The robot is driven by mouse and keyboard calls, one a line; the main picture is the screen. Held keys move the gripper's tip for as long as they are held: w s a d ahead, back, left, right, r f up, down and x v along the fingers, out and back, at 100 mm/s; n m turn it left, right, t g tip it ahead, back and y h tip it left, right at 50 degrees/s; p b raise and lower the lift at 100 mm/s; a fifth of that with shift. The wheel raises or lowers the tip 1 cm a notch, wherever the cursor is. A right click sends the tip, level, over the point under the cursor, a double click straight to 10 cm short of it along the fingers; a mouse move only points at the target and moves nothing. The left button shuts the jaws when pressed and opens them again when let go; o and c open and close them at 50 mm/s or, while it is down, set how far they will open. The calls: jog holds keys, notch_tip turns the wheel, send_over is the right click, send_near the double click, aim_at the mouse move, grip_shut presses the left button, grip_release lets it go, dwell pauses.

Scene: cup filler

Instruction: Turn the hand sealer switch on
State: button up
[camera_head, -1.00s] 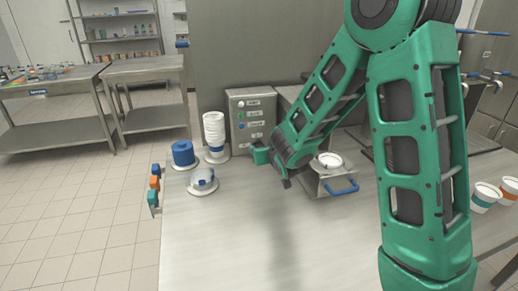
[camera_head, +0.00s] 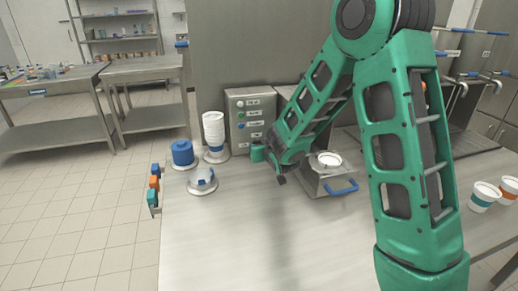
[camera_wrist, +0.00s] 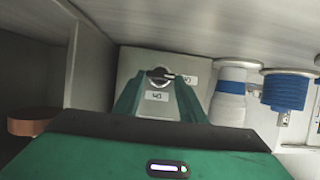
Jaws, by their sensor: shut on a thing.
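A metal device with a blue handle (camera_head: 341,188) is right of my gripper. The front table is clear.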

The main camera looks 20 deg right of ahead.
jog(key=shift+d+m+y, duration=0.35)
jog(key=shift+m+y, duration=0.35)
jog(key=shift+m, duration=0.3)
jog(key=shift+d+f+m+y, duration=0.15)
jog(key=shift+m+y, duration=0.45)
jog(key=shift+m, duration=0.4)
jog(key=o, duration=1.1)
jog(key=shift+c, duration=0.2)
jog(key=v, duration=1)
jog(key=shift+s+d+f, duration=0.1)
jog(key=shift+s+d, duration=0.05)
jog(key=shift+s, duration=0.25)
